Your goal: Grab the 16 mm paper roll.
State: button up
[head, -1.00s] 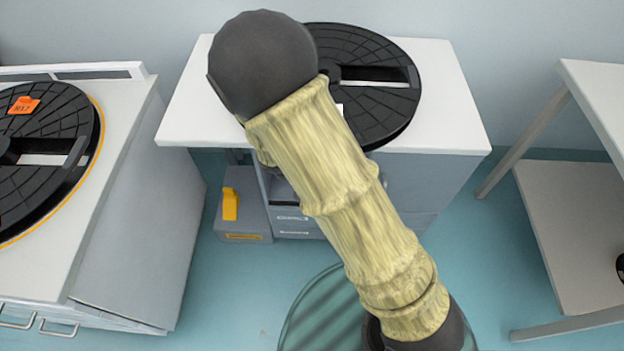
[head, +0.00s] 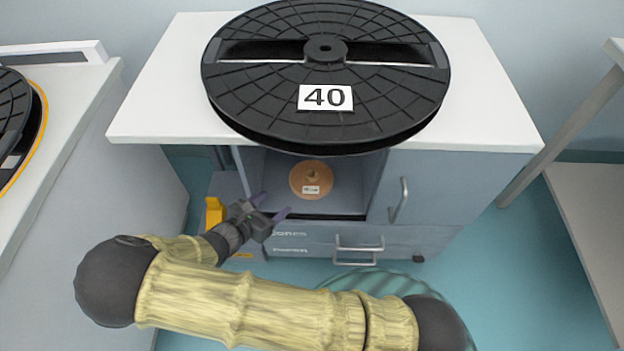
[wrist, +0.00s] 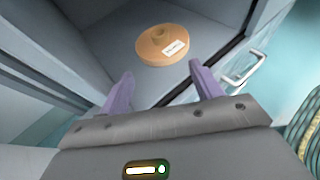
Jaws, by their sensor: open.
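An orange-brown paper roll (head: 309,182) with a small white label lies flat inside the open compartment of the grey cabinet. The label is too small to read. It also shows in the wrist view (wrist: 164,46), ahead of the fingers. My gripper (head: 270,205) is open and empty at the front left of the compartment opening, a short way from the roll and not touching it. In the wrist view its two purple fingers (wrist: 160,88) are apart, with the roll beyond them.
A large black reel (head: 327,120) marked 40 lies on the white cabinet top (head: 165,95) above the compartment. A door with a handle (head: 398,200) is to the right, drawers (head: 340,240) below. A yellow-handled box (head: 213,215) stands left, close behind my gripper.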

jog(key=b, duration=0.5)
send_near(307, 178)
jog(key=x, duration=0.4)
jog(key=shift+d+f, duration=0.1)
jog(key=shift+f, duration=0.1)
jog(key=shift+w+d, duration=0.2)
jog(key=shift+w, duration=0.2)
